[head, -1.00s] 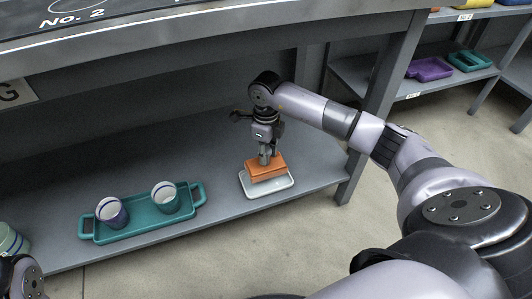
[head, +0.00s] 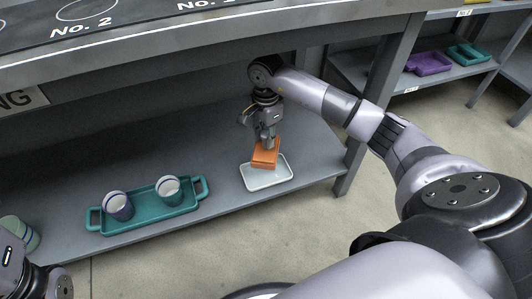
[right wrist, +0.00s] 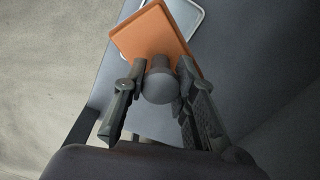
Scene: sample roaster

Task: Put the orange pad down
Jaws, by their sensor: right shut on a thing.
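The orange pad (head: 265,155) is a thin block with a dark round knob (right wrist: 160,84) on it. My right gripper (head: 266,142) is shut on the knob, between its two fingers in the right wrist view (right wrist: 159,75). The pad is over the back part of a small white tray (head: 281,182) on the lower shelf. It looks turned relative to the tray; whether it touches the tray I cannot tell. The right wrist view shows the pad (right wrist: 145,37) hiding most of the tray. My left gripper is not visible, only arm parts at the lower left.
A teal tray (head: 150,222) with two cups (head: 118,206) stands left on the same shelf (head: 220,160). Another cup (head: 22,233) is at the far left. Bare shelf lies between the trays.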

